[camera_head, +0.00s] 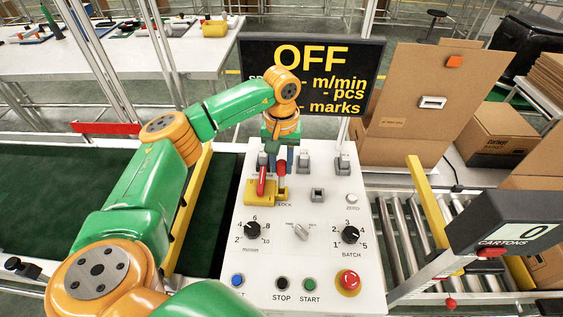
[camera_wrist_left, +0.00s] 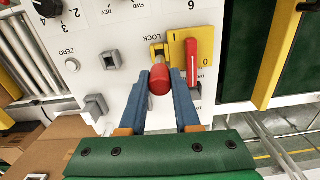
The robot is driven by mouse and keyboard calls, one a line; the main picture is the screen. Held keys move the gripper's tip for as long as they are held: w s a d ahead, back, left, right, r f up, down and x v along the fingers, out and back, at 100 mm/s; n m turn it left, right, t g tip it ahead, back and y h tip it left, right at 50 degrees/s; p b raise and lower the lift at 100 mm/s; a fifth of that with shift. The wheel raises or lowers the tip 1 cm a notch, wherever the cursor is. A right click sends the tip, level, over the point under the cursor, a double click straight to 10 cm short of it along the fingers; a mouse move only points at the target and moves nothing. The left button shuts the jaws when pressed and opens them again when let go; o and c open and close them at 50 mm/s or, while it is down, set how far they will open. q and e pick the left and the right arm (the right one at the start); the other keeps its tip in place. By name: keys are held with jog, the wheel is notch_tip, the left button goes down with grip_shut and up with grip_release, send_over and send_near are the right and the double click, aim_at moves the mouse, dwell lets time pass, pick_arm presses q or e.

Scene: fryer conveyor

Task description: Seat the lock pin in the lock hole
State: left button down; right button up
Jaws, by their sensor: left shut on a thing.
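The red-knobbed lock pin (camera_wrist_left: 160,78) is between the blue fingers of my left gripper (camera_wrist_left: 164,82), which is shut on it. In the head view the red pin (camera_head: 281,170) shows below my left gripper (camera_head: 278,162), beside the yellow switch plate (camera_head: 258,196). The plate, also in the wrist view (camera_wrist_left: 178,50), carries a red lever (camera_wrist_left: 200,62). A small yellow tab (camera_wrist_left: 157,52) by the LOCK label lies just beyond the knob. The lock hole and the pin's lower end are hidden, so I cannot tell whether the pin is in. My right gripper is not in view.
The white control panel (camera_head: 320,250) carries grey switches (camera_head: 343,165), dials (camera_head: 350,235) and a red stop button (camera_head: 348,280). The OFF display (camera_head: 315,75) stands behind it. A green conveyor belt (camera_head: 50,195) lies left and a roller conveyor (camera_head: 410,240) right.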

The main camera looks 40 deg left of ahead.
aim_at(282, 174)
pick_arm(q)
jog(key=shift+f+b, duration=1.85)
jog(key=shift+f, duration=0.6)
jog(key=c, duration=0.5)
grip_release()
jog(key=shift+c, duration=0.2)
jog(key=shift+r, duration=0.1)
jog(key=shift+r, duration=0.35)
notch_tip(282, 174, up, 6)
jog(key=shift+r+b, duration=0.2)
jog(key=shift+b, duration=0.35)
